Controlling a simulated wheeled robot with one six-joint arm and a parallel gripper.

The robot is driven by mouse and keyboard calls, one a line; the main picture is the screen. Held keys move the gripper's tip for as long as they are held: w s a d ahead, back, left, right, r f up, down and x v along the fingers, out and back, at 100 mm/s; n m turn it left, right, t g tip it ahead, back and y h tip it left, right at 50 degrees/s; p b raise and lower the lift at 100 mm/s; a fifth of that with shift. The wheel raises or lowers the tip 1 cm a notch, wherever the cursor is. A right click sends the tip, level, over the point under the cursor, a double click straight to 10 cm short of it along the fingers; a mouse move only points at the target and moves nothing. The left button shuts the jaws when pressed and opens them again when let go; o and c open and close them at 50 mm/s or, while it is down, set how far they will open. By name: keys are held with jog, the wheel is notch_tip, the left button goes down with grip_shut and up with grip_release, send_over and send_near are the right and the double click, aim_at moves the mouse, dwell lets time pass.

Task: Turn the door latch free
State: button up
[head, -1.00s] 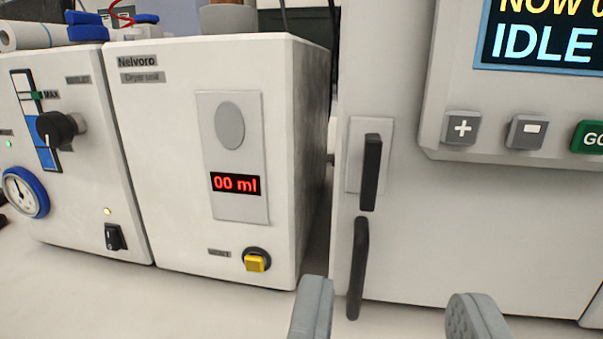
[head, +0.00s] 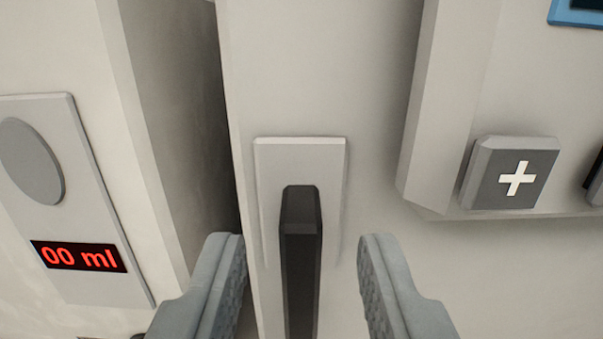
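The door latch (head: 301,250) is a black bar hanging straight down from its pivot on a pale grey backing plate (head: 269,160). The plate is fixed to the white machine's door (head: 310,70), near its left edge. My gripper (head: 303,255) is open, with one grey finger on each side of the latch. A gap shows between each finger and the latch, so neither appears to touch it. The latch's lower end runs out of the bottom of the picture. The door handle below it is not in view.
The dryer unit (head: 70,45) with its red "00 ml" display (head: 78,256) stands at the left, with a dark narrow gap between it and the door machine. A protruding control panel (head: 430,110) with a plus button (head: 513,174) is at the right.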

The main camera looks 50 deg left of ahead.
aim_at(300, 268)
jog(key=shift+x, duration=1.55)
grip_shut()
